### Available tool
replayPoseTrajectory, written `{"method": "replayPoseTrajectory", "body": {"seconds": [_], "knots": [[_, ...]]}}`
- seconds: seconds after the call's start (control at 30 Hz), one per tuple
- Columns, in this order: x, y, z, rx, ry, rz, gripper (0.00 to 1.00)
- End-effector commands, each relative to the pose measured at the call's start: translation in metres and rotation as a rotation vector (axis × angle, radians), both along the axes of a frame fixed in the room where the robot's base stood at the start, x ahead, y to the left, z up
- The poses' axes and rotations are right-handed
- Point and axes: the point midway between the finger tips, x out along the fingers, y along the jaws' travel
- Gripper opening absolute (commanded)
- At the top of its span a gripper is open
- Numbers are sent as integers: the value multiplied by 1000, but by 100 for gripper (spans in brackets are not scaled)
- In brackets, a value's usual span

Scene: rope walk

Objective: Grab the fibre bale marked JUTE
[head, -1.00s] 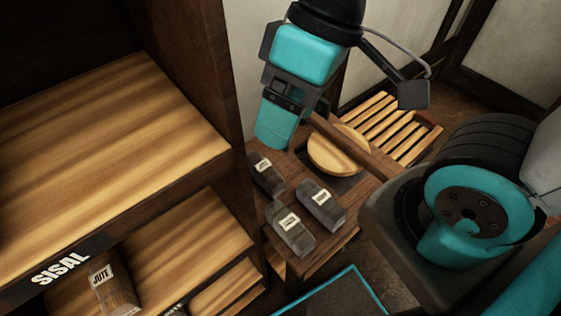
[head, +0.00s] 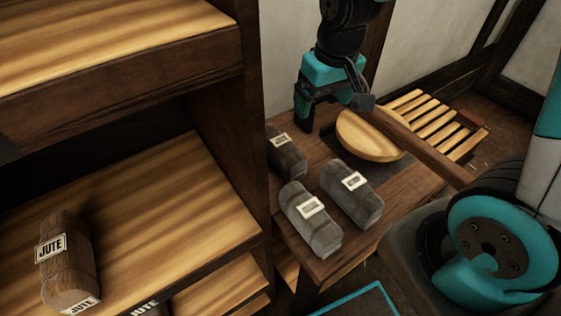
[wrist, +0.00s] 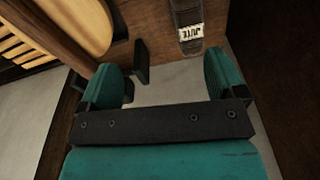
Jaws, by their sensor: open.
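A brown fibre bale with a white JUTE label (head: 70,262) stands on the lower shelf at the left in the head view. Three grey-brown bales lie on the low wooden table: one at the back left (head: 287,157), one at the front (head: 311,222) and one to the right (head: 352,195). Their labels are too small to read there. In the wrist view a dark bale (wrist: 187,12) has a label that seems to read JUTE, beyond the fingers and apart from them. My gripper (head: 308,112) is open and empty above the table's back left; its fingers (wrist: 168,78) show in the wrist view.
A round wooden lid or disc (head: 368,137) and a long wooden bar (head: 425,145) are right of my gripper. A slatted pallet (head: 432,122) lies behind. The shelf unit's upright side (head: 232,140) stands close left of the table.

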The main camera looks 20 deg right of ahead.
Motion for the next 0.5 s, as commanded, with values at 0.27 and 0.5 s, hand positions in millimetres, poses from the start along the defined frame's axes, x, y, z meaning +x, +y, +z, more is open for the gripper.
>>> {"method": "replayPoseTrajectory", "body": {"seconds": [0.27,0.5], "knots": [[52,53,-23,-33,114,87,89],[56,61,-53,-36,135,100,89]]}}
